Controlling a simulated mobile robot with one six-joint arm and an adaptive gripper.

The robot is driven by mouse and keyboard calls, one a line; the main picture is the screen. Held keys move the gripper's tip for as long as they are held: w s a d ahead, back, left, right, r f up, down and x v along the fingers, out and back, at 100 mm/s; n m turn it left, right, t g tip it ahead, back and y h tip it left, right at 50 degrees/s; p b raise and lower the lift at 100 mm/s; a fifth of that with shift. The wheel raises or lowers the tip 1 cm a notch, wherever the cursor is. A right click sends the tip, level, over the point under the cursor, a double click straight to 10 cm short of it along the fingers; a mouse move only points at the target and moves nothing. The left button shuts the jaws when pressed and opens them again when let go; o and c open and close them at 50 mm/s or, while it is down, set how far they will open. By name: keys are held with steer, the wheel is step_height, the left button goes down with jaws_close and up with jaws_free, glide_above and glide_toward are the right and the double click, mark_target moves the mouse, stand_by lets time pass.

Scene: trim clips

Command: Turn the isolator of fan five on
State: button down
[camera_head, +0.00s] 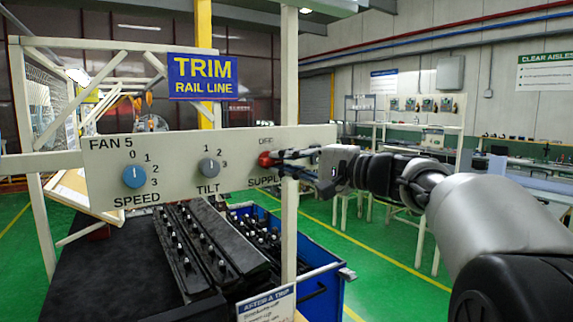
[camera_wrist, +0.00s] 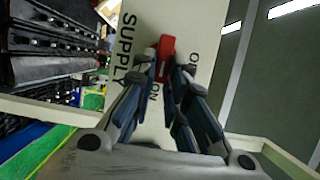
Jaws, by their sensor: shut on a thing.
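The fan 5 control panel (camera_head: 110,168) is a pale board labelled "FAN 5". The red isolator knob (camera_head: 265,159) is at its right end, with "OFF" above it and "SUPPLY" below. In the wrist view the red knob (camera_wrist: 166,47) stands between my fingertips, with part of a white mark showing. My gripper (camera_head: 277,160) reaches in from the right and is shut on the red knob. The fingers hide part of the knob, and its exact angle is hard to tell.
On the same panel are a blue SPEED knob (camera_head: 134,176) and a grey TILT knob (camera_head: 208,167). A pale upright post (camera_head: 289,225) passes at the panel's right part. A blue bin (camera_head: 328,290) and black racks (camera_head: 200,250) are below.

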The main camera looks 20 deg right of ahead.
stand_by(0.4)
steer(key=c, duration=1.6)
jaws_free()
steer(key=v, duration=1.2)
